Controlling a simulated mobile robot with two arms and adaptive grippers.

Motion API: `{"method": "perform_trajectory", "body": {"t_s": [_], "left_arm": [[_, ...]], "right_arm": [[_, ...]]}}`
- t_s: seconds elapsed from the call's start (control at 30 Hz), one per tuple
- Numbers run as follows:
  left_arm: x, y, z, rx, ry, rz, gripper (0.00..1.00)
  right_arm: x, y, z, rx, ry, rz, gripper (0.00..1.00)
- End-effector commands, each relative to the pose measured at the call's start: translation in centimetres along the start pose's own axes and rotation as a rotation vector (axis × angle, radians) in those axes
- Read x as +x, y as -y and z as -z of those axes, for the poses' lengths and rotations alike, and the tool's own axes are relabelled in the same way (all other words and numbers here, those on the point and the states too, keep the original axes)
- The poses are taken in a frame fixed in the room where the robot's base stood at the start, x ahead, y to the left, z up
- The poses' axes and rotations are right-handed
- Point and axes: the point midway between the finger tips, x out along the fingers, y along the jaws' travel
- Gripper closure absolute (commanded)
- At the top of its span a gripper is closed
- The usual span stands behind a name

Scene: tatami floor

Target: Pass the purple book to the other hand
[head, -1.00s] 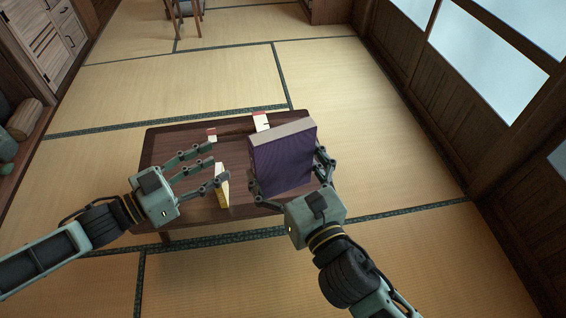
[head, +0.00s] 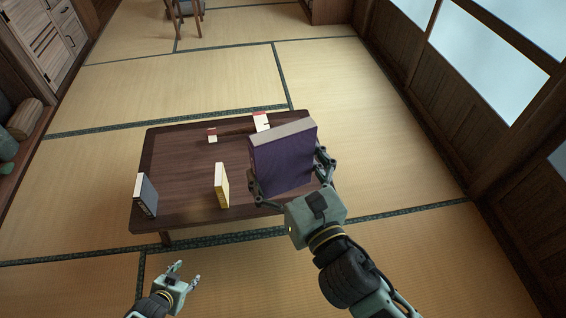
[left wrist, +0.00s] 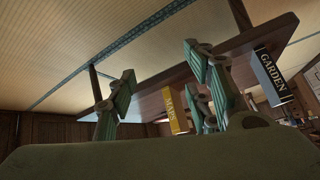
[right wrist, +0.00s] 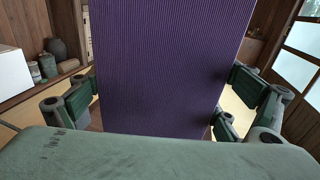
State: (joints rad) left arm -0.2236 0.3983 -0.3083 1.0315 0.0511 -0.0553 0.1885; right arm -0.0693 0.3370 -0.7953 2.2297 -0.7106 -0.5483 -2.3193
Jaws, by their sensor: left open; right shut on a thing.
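The purple book (head: 284,163) is held upright above the right part of the low table. My right gripper (head: 292,184) is shut on it, with fingers on both sides. In the right wrist view the purple cover (right wrist: 165,70) fills the middle between the fingers. My left gripper (head: 185,272) is open and empty, low in front of the table and well apart from the book. In the left wrist view its spread fingers (left wrist: 160,95) have nothing between them.
The dark wooden table (head: 185,160) bears a yellow book (head: 221,186) and a grey book (head: 146,196), both upright. Small red-and-white items (head: 212,135) stand toward its back, one partly behind the purple book.

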Motion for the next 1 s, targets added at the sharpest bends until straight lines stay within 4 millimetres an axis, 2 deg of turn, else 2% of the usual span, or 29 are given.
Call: {"method": "perform_trajectory", "body": {"t_s": [0.03,0.2,0.4,0.5,0.7,1.0], "left_arm": [[0.0,-1.4,-2.9,-0.011,0.058,-0.003,0.53],[-1.0,-5.8,-11.0,-0.029,0.228,-0.020,0.53],[-3.5,-11.7,-19.2,-0.044,0.411,-0.064,0.53],[-5.0,-14.2,-22.2,-0.047,0.483,-0.087,0.53],[-7.0,-17.3,-25.4,-0.049,0.564,-0.120,0.53],[-7.4,-17.9,-26.1,-0.048,0.582,-0.127,0.53]], "right_arm": [[0.0,0.0,-0.1,0.000,0.003,0.000,0.43],[0.0,0.0,-0.1,0.000,0.003,0.000,0.43],[0.0,0.0,-0.1,0.000,0.003,0.000,0.43],[0.0,0.0,-0.1,0.000,0.003,0.000,0.43],[0.0,0.0,-0.1,0.000,0.003,0.000,0.43],[0.0,0.0,-0.1,0.000,0.003,0.000,0.43]]}}
